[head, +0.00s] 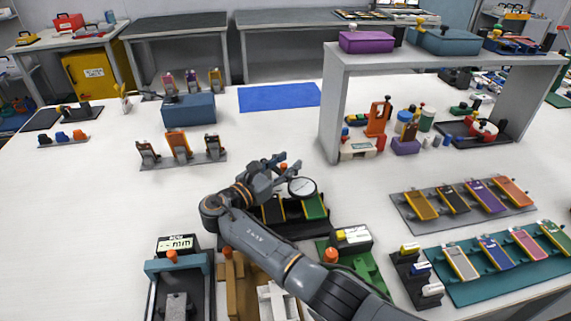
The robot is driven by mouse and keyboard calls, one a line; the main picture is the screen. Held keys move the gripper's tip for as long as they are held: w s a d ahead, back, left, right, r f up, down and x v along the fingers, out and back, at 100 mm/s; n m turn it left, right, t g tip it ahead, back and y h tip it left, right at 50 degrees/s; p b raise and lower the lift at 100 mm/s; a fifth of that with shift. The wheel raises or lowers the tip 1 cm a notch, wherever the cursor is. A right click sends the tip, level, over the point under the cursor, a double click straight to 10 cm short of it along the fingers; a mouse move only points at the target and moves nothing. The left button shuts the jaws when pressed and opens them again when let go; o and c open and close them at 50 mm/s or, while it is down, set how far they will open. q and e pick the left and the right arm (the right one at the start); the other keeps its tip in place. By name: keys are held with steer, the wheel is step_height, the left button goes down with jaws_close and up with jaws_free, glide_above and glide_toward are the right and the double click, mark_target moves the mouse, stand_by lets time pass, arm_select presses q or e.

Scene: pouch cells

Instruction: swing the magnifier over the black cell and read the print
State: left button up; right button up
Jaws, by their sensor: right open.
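The magnifier (301,187), a round pale lens with a dark rim, stands over a dark tray (300,231) near the middle of the table. In that tray lie a black cell (273,211) and a green cell (314,208). The lens is right of the black cell, by the upper end of the green one. My right gripper (279,164) is open just left of and behind the lens, by a small orange part; whether they touch is unclear. My arm hides the tray's left part. My left gripper is out of view.
A grey rack (418,227) of several coloured cells, one black, lies to the right. A gauge with an "mm" display (176,244) stands front left, a green fixture (367,271) in front. A raised shelf (335,120) stands back right.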

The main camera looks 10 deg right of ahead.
step_height(320, 180, up, 10)
steer(key=shift+r, duration=0.1)
stand_by(0.4)
